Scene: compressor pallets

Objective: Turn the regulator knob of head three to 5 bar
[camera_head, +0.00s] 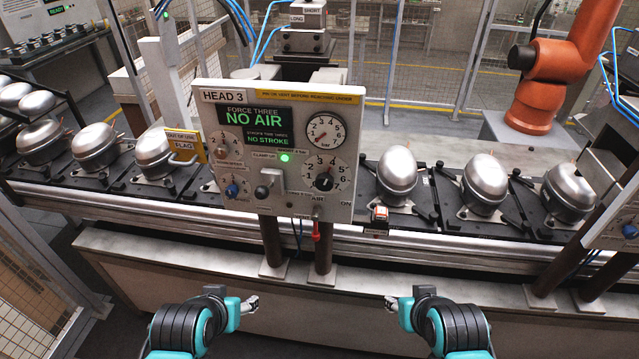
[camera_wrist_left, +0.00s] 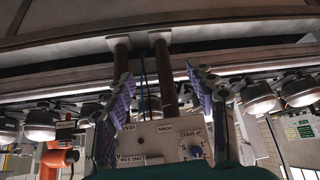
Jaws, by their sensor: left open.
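The grey HEAD 3 panel (camera_head: 224,170) stands upright at the centre. Its regulator knob (camera_head: 324,182) is dark, at the lower right inside a numbered dial; its exact setting is too small to read. The round bar gauge (camera_head: 325,131) above it has a red needle near the low end. The display (camera_head: 254,128) reads FORCE THREE, NO AIR, NO STROKE. My left gripper (camera_head: 250,304) is below the panel, apart from it. Its wrist view shows the panel upside down beyond two spread purple-padded fingers (camera_wrist_left: 160,95), empty. My right gripper (camera_head: 391,303) is low and apart; its opening is unclear.
The panel also has a lit green lamp (camera_head: 284,157), a blue knob (camera_head: 233,190), a square switch (camera_head: 269,184) and a red-tipped air valve (camera_head: 316,230). Silver compressors (camera_head: 397,172) stand on the conveyor behind. Two brown posts (camera_head: 271,245) carry the panel. An orange robot arm (camera_head: 545,75) is at back right.

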